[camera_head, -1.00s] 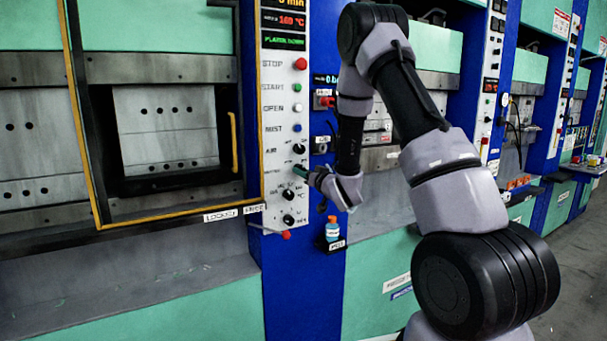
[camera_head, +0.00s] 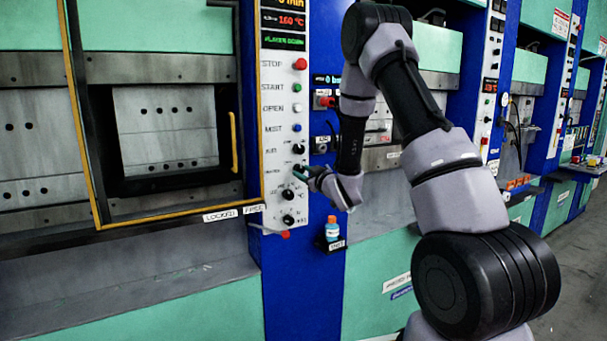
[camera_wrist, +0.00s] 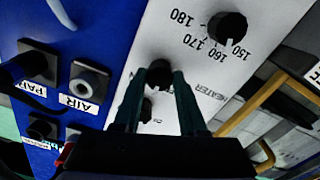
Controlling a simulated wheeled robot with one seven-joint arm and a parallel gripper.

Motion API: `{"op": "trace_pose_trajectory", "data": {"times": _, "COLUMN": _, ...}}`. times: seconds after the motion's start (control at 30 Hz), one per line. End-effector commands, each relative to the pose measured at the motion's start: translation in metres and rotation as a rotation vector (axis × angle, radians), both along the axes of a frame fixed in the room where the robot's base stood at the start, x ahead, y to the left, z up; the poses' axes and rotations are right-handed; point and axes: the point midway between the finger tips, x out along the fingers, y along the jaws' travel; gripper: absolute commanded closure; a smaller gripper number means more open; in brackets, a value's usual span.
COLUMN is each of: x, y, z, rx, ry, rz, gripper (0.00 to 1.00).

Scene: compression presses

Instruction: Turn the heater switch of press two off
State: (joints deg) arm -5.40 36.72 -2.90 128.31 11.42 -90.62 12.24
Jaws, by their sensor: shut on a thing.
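The white control panel (camera_head: 275,205) of the press stands left of my arm, with black knobs in a column. The heater switch (camera_wrist: 159,74) is a black knob beside the printed word HEATER. My gripper (camera_wrist: 155,76) is shut on it, with one dark green finger on each side. In the head view my gripper (camera_head: 300,172) reaches the panel from the right and largely covers the switch. The switch's exact pointer angle is hard to read. No press number is readable.
A temperature dial marked 150 to 180 (camera_wrist: 227,28) sits close to the switch, and another black knob (camera_wrist: 147,109) is partly behind my fingers. A red stop button (camera_head: 300,64) is higher up. A small bottle (camera_head: 332,229) stands on a ledge below. AIR fittings (camera_wrist: 88,80) are nearby.

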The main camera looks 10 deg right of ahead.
Motion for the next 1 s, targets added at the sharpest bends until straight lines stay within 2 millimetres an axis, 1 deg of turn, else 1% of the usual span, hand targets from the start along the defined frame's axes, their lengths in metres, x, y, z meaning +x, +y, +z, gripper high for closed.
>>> {"op": "trace_pose_trajectory", "data": {"times": 0.2, "x": -0.0001, "y": -0.0006, "z": -0.0003, "rx": -0.177, "ry": -0.055, "rz": -0.001, "gripper": 1.0}}
{"op": "trace_pose_trajectory", "data": {"times": 0.5, "x": -0.0001, "y": -0.0006, "z": -0.0002, "rx": -0.349, "ry": -0.111, "rz": 0.0, "gripper": 1.0}}
{"op": "trace_pose_trajectory", "data": {"times": 0.7, "x": -0.0001, "y": -0.0009, "z": -0.0002, "rx": -0.406, "ry": -0.13, "rz": 0.0, "gripper": 1.0}}
{"op": "trace_pose_trajectory", "data": {"times": 1.0, "x": -0.0001, "y": -0.0013, "z": -0.0003, "rx": -0.428, "ry": -0.137, "rz": 0.0, "gripper": 1.0}}
